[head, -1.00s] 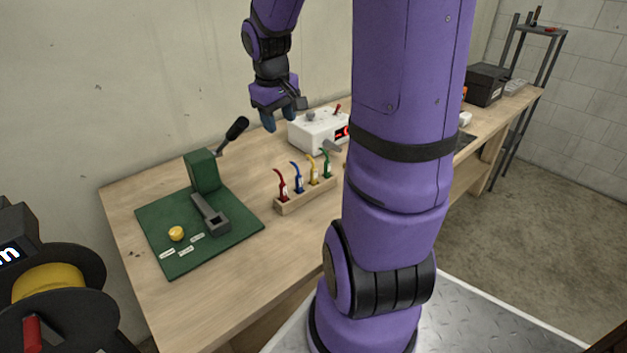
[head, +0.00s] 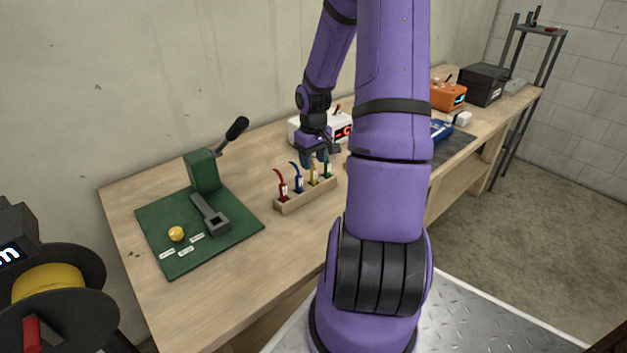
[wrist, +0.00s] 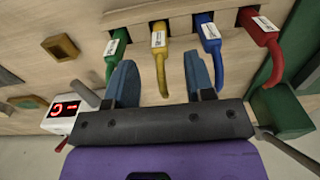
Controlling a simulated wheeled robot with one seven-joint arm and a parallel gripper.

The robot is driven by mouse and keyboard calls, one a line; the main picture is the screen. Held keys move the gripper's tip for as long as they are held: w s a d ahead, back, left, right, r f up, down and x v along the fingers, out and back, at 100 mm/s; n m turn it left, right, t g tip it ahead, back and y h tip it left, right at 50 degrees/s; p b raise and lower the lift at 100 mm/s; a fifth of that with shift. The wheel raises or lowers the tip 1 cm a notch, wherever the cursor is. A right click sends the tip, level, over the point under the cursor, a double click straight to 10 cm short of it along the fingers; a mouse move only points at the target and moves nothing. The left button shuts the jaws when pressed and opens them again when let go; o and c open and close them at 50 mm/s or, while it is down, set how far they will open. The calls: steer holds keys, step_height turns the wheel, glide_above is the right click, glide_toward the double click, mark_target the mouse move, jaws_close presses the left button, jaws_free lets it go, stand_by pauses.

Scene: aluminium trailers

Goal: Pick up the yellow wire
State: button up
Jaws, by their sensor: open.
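The yellow wire (head: 314,174) stands in a wooden holder (head: 306,201) on the bench, between the blue wire (head: 297,178) and the green wire (head: 327,164). A red wire (head: 282,185) is at the holder's left end. My gripper (head: 314,162) is above the holder, close to the yellow and green wires. In the wrist view my gripper (wrist: 163,82) is open and empty. The yellow wire (wrist: 160,58) hangs in the picture between its two blue fingers, with its tip reaching down between them. I cannot tell whether either finger touches it.
A green board with a lever press (head: 204,172) and a yellow button (head: 176,233) is to the left. A white box with a red display (head: 341,132) stands behind the holder. An orange device (head: 448,96) and a black box (head: 483,84) are farther right. The bench front is clear.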

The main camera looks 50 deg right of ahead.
mark_target(313, 168)
steer(key=shift+f, duration=3.1)
jaws_close()
